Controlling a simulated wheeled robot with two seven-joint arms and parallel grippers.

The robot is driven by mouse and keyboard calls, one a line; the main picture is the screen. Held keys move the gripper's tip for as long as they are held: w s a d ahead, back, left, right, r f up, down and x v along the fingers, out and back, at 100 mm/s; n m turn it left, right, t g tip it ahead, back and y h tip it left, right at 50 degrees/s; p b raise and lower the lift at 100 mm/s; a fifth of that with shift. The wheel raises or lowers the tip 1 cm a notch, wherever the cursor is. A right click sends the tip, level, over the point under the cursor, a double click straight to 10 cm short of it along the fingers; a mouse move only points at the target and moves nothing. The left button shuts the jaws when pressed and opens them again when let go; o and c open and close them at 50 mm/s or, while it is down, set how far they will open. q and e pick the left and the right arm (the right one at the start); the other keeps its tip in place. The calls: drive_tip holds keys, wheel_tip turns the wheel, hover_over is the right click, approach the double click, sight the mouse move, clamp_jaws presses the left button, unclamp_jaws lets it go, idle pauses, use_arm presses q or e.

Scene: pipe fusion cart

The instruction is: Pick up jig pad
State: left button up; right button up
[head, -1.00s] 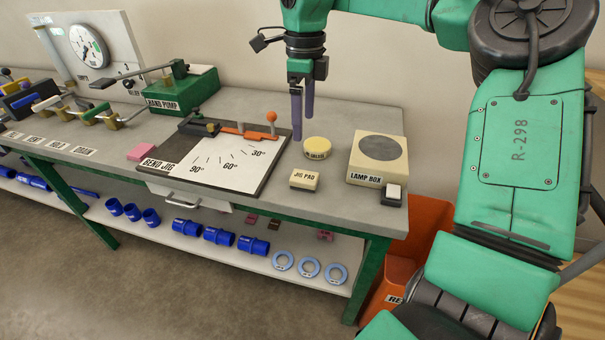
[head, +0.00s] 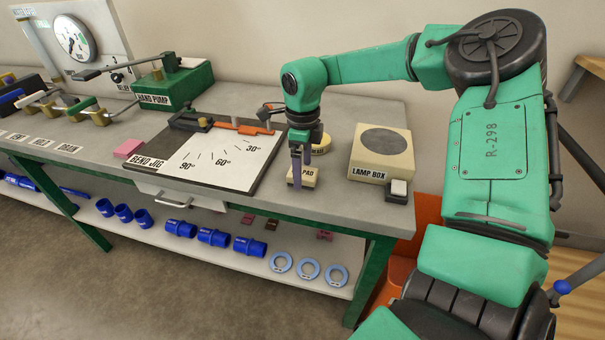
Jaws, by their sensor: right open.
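The jig pad (head: 310,179) is a small cream block with a dark-lettered label on its front, lying on the grey bench top between the bend jig and the lamp box. My right gripper (head: 301,178) is directly at the jig pad, pointing down, with its purple-grey fingers apart. One finger hides the left part of the label. I cannot tell whether the fingers touch the pad. My left gripper is not in view.
The lamp box (head: 366,171) stands right of the pad, with a small white-topped block (head: 398,188) before it. A round yellow pad (head: 324,144) is just behind the gripper. The bend jig board (head: 258,181) lies left. The bench's front strip is clear.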

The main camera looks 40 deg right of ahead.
sight(303, 172)
wheel_tip(303, 172, down, 2)
drive_tip(key=shift+d, duration=0.1)
drive_tip(key=c, duration=1.4)
drive_tip(key=shift+c, duration=0.2)
drive_tip(key=shift+r, duration=0.15)
wheel_tip(303, 172, up, 20)
drive_tip(key=o, duration=0.8)
drive_tip(key=c, duration=0.6)
